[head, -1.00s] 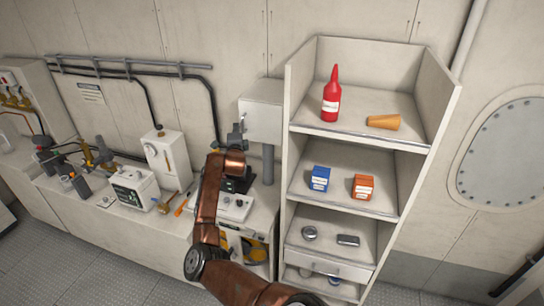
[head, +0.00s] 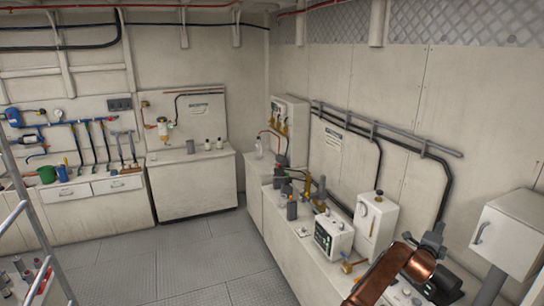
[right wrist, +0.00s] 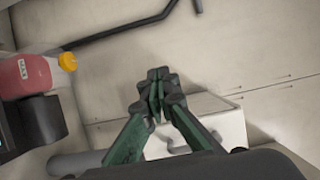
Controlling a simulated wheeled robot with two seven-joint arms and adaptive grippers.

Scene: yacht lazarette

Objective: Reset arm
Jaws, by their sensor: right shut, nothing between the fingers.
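My right arm comes in at the lower right of the head view, in copper colour, above the right-hand counter. My right gripper (head: 434,238) is dark and sits at its end, beside the white wall cabinet. In the right wrist view its green fingers (right wrist: 157,78) meet at the tips with nothing between them. Behind them is a white box-shaped body (right wrist: 215,120). My left gripper is in neither view.
The right counter (head: 290,235) holds a white box with a dark panel (head: 333,234) and a taller white unit (head: 376,225). A white wall cabinet (head: 508,235) is close to the right arm. A red container with a yellow cap (right wrist: 28,75) shows in the wrist view. The middle floor (head: 190,255) is clear.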

